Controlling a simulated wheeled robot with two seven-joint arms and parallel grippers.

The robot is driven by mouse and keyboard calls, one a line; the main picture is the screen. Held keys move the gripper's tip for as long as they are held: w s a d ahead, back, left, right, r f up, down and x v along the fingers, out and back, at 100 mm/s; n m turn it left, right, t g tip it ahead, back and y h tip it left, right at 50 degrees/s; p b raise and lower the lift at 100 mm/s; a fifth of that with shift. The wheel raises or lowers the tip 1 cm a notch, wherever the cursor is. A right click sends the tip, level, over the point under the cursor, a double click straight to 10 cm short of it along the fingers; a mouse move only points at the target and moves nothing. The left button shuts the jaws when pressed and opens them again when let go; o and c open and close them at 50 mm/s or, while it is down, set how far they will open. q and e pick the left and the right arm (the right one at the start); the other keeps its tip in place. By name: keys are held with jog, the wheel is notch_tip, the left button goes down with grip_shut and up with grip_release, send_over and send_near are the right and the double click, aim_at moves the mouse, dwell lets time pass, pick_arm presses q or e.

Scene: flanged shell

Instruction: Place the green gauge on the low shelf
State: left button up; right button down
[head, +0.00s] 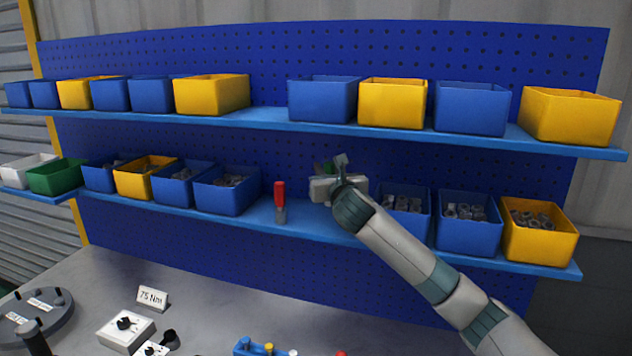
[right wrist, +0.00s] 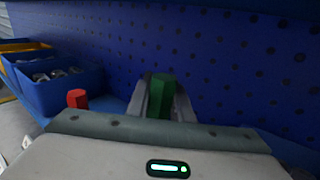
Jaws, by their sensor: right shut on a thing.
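The green gauge (right wrist: 161,92) stands between the two fingers of my right gripper (right wrist: 165,100) in the right wrist view. My right gripper is shut on the gauge in the gap of the low shelf (head: 302,222), right of the red-handled gauge (head: 280,202). The gauge's lower end is hidden, so I cannot tell whether it touches the shelf. My left gripper is out of view.
Blue bins (head: 228,191) of parts stand left of the gap. More blue bins (head: 468,224) and a yellow bin (head: 540,232) stand on its right, close to my right arm. The upper shelf (head: 270,122) with bins hangs above. A pegboard (head: 270,155) closes the back.

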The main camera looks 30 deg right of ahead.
jog(key=shift+w+a+f, duration=0.7)
jog(key=shift+w+a, duration=0.1)
jog(key=shift+w, duration=0.05)
jog(key=shift+f+p, duration=0.1)
jog(key=shift+p, duration=0.3)
notch_tip(320, 180, down, 3)
jog(key=shift+f+p, duration=0.1)
jog(key=shift+p, duration=0.85)
jog(key=shift+f, duration=0.3)
jog(key=c, duration=1.6)
grip_release()
jog(key=shift+f, duration=0.15)
jog(key=shift+o, duration=0.2)
